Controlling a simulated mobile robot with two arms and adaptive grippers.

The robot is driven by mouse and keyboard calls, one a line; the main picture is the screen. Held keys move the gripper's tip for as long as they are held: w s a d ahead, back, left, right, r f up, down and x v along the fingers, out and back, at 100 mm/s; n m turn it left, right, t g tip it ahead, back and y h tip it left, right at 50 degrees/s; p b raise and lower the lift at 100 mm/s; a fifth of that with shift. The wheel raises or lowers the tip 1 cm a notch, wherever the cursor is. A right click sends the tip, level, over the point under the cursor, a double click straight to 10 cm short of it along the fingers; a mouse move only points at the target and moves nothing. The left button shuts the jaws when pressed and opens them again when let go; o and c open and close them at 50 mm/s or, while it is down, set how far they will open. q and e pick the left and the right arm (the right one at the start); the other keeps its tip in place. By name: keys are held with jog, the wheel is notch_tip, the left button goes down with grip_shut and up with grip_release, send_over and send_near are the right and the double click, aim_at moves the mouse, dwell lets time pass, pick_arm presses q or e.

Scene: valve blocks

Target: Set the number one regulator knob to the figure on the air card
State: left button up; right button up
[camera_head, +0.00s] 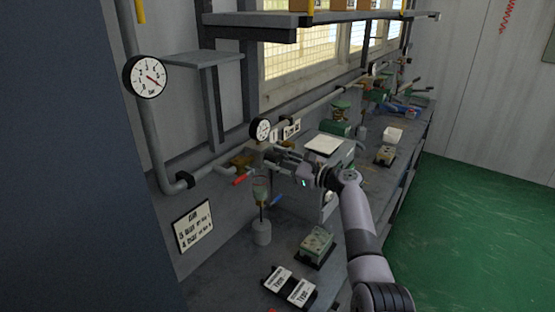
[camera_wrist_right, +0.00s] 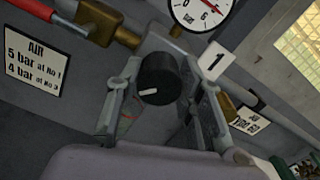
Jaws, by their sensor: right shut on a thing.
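My left gripper is out of view.
A small gauge (camera_head: 260,130) sits above the regulator; its dial (camera_wrist_right: 200,8) is cut off in the wrist view. A red-handled valve (camera_head: 243,177) is left of the gripper. A bigger gauge (camera_head: 145,76) hangs farther left.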

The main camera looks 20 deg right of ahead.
jog(key=shift+f, duration=0.2)
jog(key=o, duration=1.2)
jog(key=shift+r, duration=0.1)
jog(key=shift+c, duration=0.2)
jog(key=v, duration=1.2)
jog(key=shift+d, duration=0.1)
